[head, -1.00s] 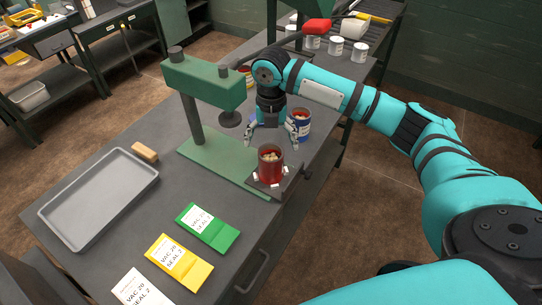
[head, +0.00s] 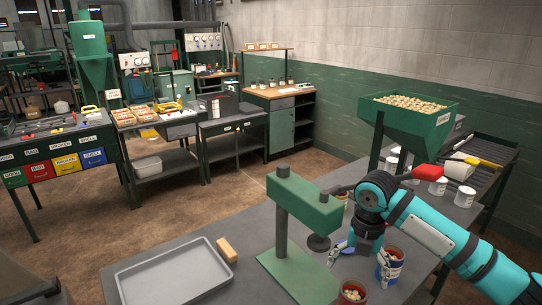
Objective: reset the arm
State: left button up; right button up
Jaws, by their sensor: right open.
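My right arm comes in from the right over the grey bench. My right gripper (head: 359,258) points down, open and empty, just right of the green press (head: 312,210). A red cup with pale pieces in it (head: 352,292) stands below and in front of it, cut by the bottom edge. My left gripper is not in view.
A grey tray (head: 172,272) and a wooden block (head: 227,250) lie left of the press. A green hopper full of pale pieces (head: 410,116), a red lever knob (head: 427,173) and white cans (head: 464,196) are behind my arm. Open floor lies beyond the bench.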

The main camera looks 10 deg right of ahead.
jog(key=s+a+f+m+y, duration=0.1)
jog(key=s+a+f+m, duration=0.3)
jog(key=s+a+f+m+t+y, duration=0.1)
jog(key=s+a+f+m, duration=0.2)
jog(key=s+a+f, duration=0.1)
jog(key=s+a+f+m+t, duration=0.1)
jog(key=s+a+f+m, duration=0.3)
jog(key=s+a+f, duration=0.1)
jog(key=shift+a+f+m+y, duration=0.2)
jog(key=shift+f+m+y, duration=0.15)
jog(key=shift+f, duration=0.2)
jog(key=s+d+f+m+t+h, duration=0.1)
jog(key=s+d+m, duration=0.3)
jog(key=s+m, duration=0.35)
jog(key=s+d+f+m+h, duration=0.1)
jog(key=s+d+m+h, duration=0.1)
jog(key=s+d+m, duration=0.45)
notch_tip(320, 180, down, 27)
jog(key=s+a+m+g, duration=0.1)
jog(key=a+m, duration=0.1)
jog(key=s+d+f+g+b, duration=0.1)
jog(key=s+d+f, duration=0.2)
jog(key=s+f, duration=1.4)
